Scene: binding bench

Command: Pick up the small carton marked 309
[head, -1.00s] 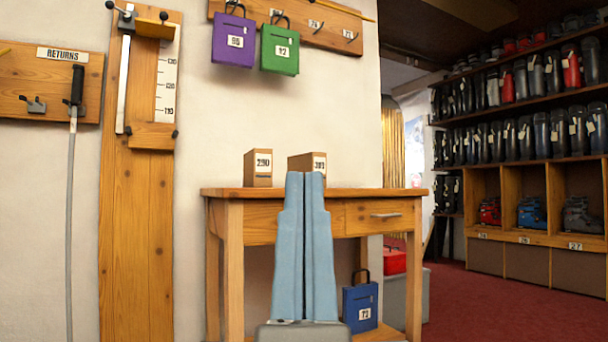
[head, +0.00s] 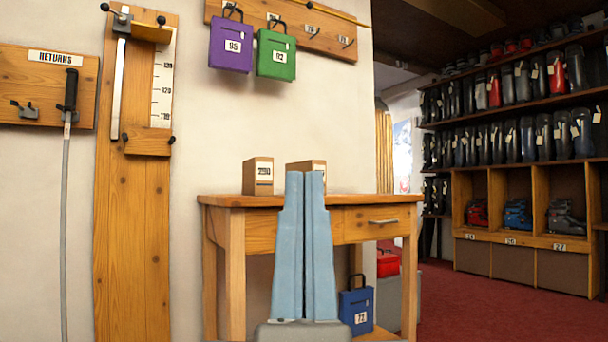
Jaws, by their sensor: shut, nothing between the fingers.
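Two small brown cartons stand upright on the wooden table (head: 215,200). The left carton (head: 257,176) has a white label that reads 290. The right carton (head: 304,164) is mostly hidden behind my fingers; only its top and a sliver of its right side show, and its label cannot be read now. My gripper (head: 305,176) has long light blue fingers pointing up, pressed together and empty. Its tips overlap the right carton in the picture, with the gripper on the near side. I cannot tell the gap between them.
The table has a drawer (head: 378,217) and a low shelf with a blue bag (head: 357,306). Purple (head: 231,45) and green (head: 277,55) bags hang above. A wooden measuring board (head: 135,220) stands left. Red carpet (head: 480,305) is open at right, before the boot shelves.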

